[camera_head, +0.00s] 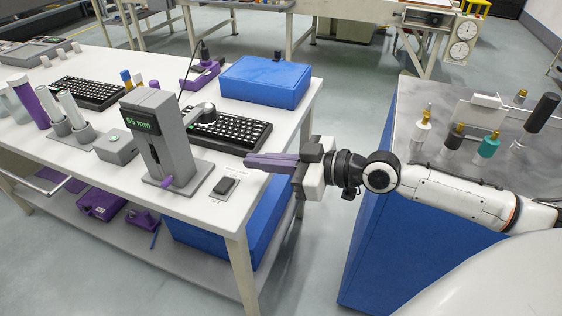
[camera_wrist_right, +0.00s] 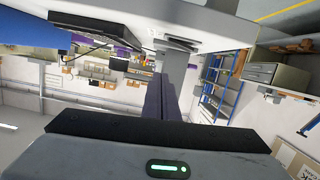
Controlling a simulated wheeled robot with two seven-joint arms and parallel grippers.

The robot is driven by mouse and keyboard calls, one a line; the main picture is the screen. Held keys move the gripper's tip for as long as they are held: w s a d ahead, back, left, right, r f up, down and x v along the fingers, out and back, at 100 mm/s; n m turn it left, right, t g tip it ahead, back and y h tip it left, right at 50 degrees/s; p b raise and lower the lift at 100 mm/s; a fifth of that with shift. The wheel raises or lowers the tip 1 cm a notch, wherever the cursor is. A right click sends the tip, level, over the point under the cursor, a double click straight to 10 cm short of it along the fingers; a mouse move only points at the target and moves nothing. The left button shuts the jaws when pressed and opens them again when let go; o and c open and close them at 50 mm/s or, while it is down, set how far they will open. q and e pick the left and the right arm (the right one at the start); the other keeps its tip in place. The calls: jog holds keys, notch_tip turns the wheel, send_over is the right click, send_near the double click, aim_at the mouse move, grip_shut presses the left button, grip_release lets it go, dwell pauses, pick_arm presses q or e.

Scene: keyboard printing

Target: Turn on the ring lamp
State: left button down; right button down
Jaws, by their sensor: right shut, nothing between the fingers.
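A dark rocker switch (camera_head: 224,187) sits on a light plate on the white table, with a label reading "OFF" in front of it. Behind it stands a grey column device (camera_head: 160,140) with a green "65 mm" display. A round grey head (camera_head: 199,113) sits beside the column, over a black keyboard; I cannot tell whether it is the ring lamp, and no lit ring shows. My right gripper (camera_head: 249,161) is shut and empty, its purple fingers level above the table edge, right of and apart from the switch. Its fingers also show in the right wrist view (camera_wrist_right: 165,97). My left gripper is not in view.
A blue box (camera_head: 265,82) stands behind the keyboard (camera_head: 231,131). Another keyboard (camera_head: 88,93), a grey block with a green button (camera_head: 116,148) and several cylinders stand to the left. A blue cabinet (camera_head: 372,222) is at the right.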

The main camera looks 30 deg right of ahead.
pick_arm(q)
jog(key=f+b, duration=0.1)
jog(key=b, duration=0.2)
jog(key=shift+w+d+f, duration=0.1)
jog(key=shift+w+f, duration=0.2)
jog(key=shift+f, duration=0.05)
pick_arm(e)
jog(key=v, duration=0.5)
jog(key=shift+w+d, duration=0.1)
jog(key=shift+w, duration=0.05)
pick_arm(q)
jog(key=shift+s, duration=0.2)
